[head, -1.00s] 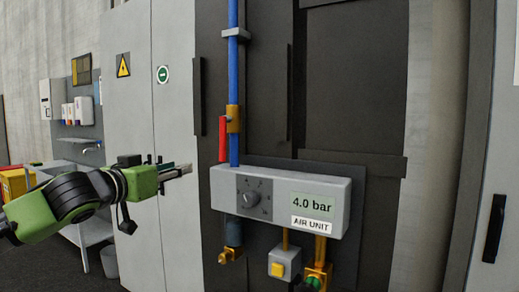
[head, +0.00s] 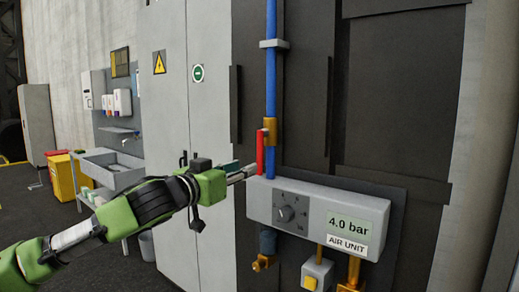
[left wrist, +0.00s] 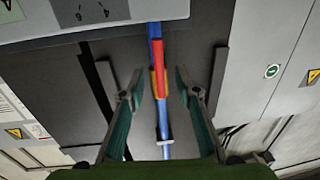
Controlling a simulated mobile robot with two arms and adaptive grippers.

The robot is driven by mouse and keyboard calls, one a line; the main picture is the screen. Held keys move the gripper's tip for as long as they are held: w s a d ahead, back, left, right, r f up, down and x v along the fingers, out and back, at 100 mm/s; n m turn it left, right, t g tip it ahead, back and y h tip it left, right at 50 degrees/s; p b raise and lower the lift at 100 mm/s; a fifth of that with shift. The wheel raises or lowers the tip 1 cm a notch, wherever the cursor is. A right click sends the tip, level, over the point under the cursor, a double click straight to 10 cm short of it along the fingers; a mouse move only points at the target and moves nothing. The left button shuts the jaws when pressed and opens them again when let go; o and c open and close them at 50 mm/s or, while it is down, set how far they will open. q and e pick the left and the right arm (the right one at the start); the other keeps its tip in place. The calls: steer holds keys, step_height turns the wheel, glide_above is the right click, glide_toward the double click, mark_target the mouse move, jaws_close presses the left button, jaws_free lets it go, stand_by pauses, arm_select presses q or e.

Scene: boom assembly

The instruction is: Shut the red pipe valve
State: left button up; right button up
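The red valve handle (head: 260,153) hangs down along the blue pipe (head: 271,85), parallel to it, from the brass valve body (head: 269,131). My left gripper (head: 248,171) is at the handle's lower left, its tips close to the handle's lower end in the head view. In the left wrist view my left gripper (left wrist: 159,83) is open, one finger on each side of the pipe. The red handle (left wrist: 158,54) appears in the gap between the fingers, with nothing gripped. Whether a finger touches the handle I cannot tell. My right gripper is not in view.
The grey air unit box (head: 315,216) with a dial and a 4.0 bar display juts out just below the handle. A grey cabinet (head: 185,120) stands to the left. A sink bench (head: 112,170) and yellow bin (head: 68,175) are farther back.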

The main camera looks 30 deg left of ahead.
mark_target(258, 162)
arm_select(q)
steer(key=w+p, duration=0.5)
steer(key=w, duration=0.3)
steer(key=shift+r+p, duration=0.15)
steer(key=shift+p, duration=0.15)
steer(key=shift+w, duration=0.45)
steer(key=shift+f, duration=0.2)
jaws_close()
